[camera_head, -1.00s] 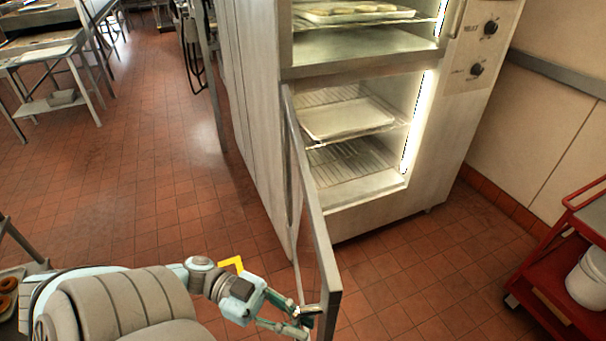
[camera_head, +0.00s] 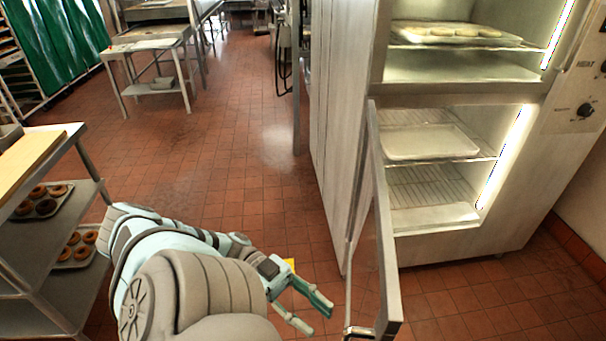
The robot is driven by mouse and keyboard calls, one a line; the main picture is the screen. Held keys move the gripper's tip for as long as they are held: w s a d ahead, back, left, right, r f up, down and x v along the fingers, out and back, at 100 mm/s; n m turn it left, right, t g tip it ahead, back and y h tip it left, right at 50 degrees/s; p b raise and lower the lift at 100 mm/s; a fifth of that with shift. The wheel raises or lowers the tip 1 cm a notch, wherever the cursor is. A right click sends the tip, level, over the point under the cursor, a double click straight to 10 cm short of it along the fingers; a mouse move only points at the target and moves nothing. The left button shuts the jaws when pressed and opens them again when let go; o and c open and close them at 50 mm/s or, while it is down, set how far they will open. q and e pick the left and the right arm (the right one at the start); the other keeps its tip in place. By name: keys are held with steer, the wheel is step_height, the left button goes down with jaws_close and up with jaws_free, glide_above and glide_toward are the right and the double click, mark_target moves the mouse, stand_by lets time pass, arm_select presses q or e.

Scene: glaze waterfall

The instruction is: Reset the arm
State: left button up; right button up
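My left gripper (camera_head: 308,309) is low in the middle of the head view, its two fingers spread apart with nothing between them. It is just left of the open lower cabinet door (camera_head: 386,250) and apart from the door handle (camera_head: 358,332). My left arm (camera_head: 185,275) reaches in from the lower left. My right arm and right gripper do not show.
The tall cabinet (camera_head: 465,248) has its lower compartment open, with a tray (camera_head: 428,143) on a rack; another tray (camera_head: 455,36) holds pale rounds above. A shelf cart (camera_head: 60,250) with doughnuts (camera_head: 75,248) stands left. Red tiled floor (camera_head: 215,150) between is clear.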

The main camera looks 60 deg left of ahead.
arm_select(q)
steer(key=v, duration=0.4)
stand_by(0.4)
